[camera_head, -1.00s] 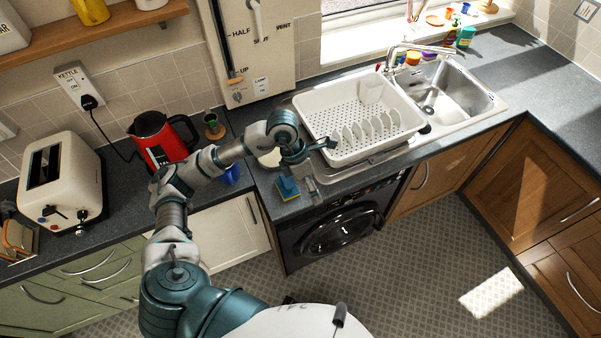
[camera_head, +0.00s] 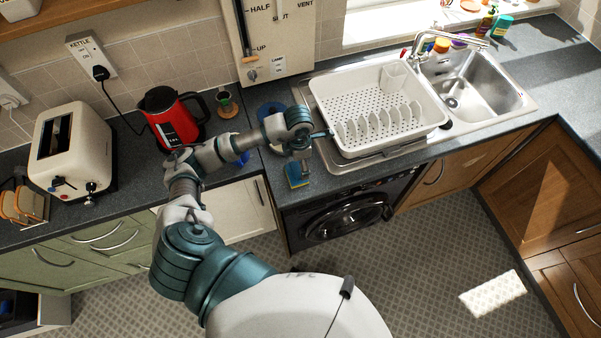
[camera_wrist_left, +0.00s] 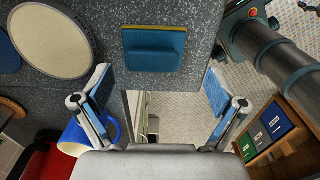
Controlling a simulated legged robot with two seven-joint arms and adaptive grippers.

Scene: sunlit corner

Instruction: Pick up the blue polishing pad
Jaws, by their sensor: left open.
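The blue polishing pad (camera_head: 297,174) is a small blue block with a yellow edge. It lies on the dark worktop near its front edge, above the washing machine. In the left wrist view the pad (camera_wrist_left: 153,50) is just beyond the fingertips and sideways between them. My left gripper (camera_wrist_left: 160,88) is open, its two blue-faced fingers wide apart with nothing between them. In the head view the left gripper (camera_head: 303,151) hangs just behind and above the pad and partly covers it. My right gripper is in neither view.
A white dish rack (camera_head: 375,108) stands close to the right of the gripper. A pale round disc (camera_wrist_left: 65,35) and a blue mug (camera_wrist_left: 90,138) lie near it. A red kettle (camera_head: 177,121) and toaster (camera_head: 70,152) stand left. The worktop edge drops off in front.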

